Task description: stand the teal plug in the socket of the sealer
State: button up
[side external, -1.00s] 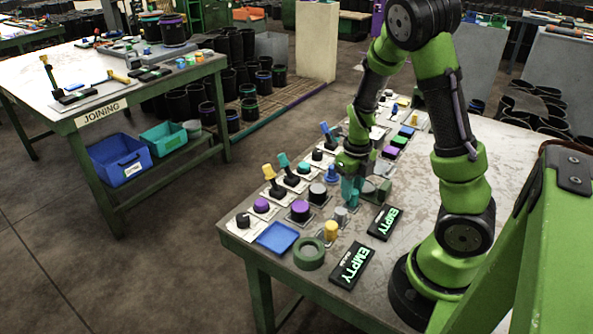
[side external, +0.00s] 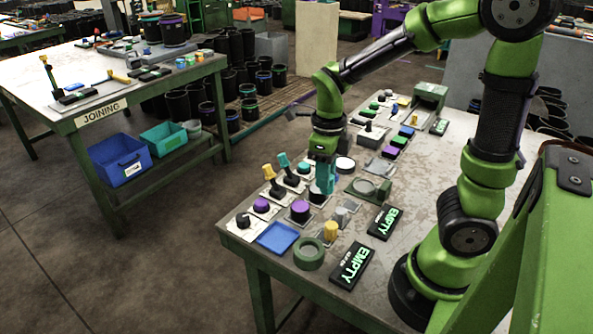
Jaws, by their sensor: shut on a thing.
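My gripper (side external: 323,160) points down over the row of control panels. It is shut on the teal plug (side external: 326,180), which hangs below it roughly upright. The fingers and the plug overlap, so the grip is hard to make out. Whether the plug's lower end touches anything cannot be told. A green base with a pale round seat (side external: 367,187) lies to the right of the plug, apart from it. I cannot tell for sure which fixture is the sealer, and no socket is clearly readable.
Panels with purple, yellow, teal and black knobs line the table's left edge. A blue tray (side external: 278,237), a green ring (side external: 309,254), a yellow cylinder (side external: 331,230) and two EMPTY plates (side external: 351,264) lie at the near end. The right part of the table (side external: 415,180) is mostly bare.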

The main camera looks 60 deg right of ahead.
jog(key=s+a+n, duration=0.3)
jog(key=a+n, duration=0.8)
jog(key=shift+w+a+f, duration=0.1)
jog(key=shift+f, duration=3.95)
jog(key=shift+f, duration=0.15)
jog(key=o, duration=1)
jog(key=shift+o, duration=0.2)
